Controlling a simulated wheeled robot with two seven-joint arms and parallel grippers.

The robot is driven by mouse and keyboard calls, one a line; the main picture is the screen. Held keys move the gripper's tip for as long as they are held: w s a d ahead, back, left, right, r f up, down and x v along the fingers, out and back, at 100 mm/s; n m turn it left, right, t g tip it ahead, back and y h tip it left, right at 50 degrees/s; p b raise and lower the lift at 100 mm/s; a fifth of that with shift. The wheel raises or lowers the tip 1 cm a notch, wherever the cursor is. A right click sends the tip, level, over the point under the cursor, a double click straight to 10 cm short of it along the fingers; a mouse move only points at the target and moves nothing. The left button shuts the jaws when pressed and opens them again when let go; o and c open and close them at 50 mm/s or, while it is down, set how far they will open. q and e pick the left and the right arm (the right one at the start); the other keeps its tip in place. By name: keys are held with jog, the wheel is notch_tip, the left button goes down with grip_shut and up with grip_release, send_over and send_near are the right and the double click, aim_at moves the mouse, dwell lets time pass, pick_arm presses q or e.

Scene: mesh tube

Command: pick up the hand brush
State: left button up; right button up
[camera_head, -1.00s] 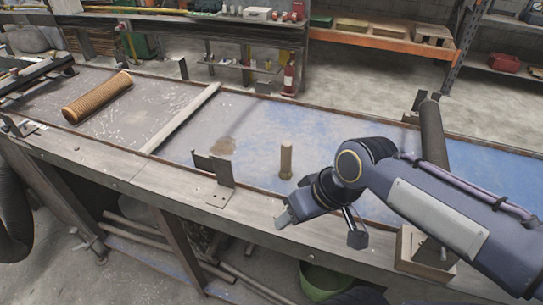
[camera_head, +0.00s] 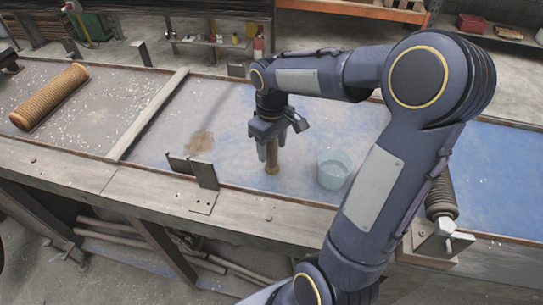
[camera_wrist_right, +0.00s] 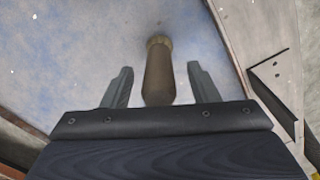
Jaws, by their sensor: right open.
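The hand brush (camera_head: 272,158) stands upright on the blue part of the bench top. Only its lower part shows in the head view, under my right gripper (camera_head: 270,146). In the right wrist view the brush (camera_wrist_right: 159,78) shows as a brown handle with a lighter end, between the two open fingers of my right gripper (camera_wrist_right: 159,72). Clear gaps show on both sides of the handle, with no finger touching it. My left gripper is not in view.
A pale blue translucent tub (camera_head: 335,170) stands just right of the brush. A metal bracket (camera_head: 193,170) rises at the bench's front edge, to the left. A wooden strip (camera_head: 150,112) crosses the bench, and a ribbed tan tube (camera_head: 48,97) lies beyond it.

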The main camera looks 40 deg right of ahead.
notch_tip(320, 180, down, 3)
jog(key=shift+r, duration=0.15)
jog(key=shift+w, duration=0.1)
jog(key=c, duration=1)
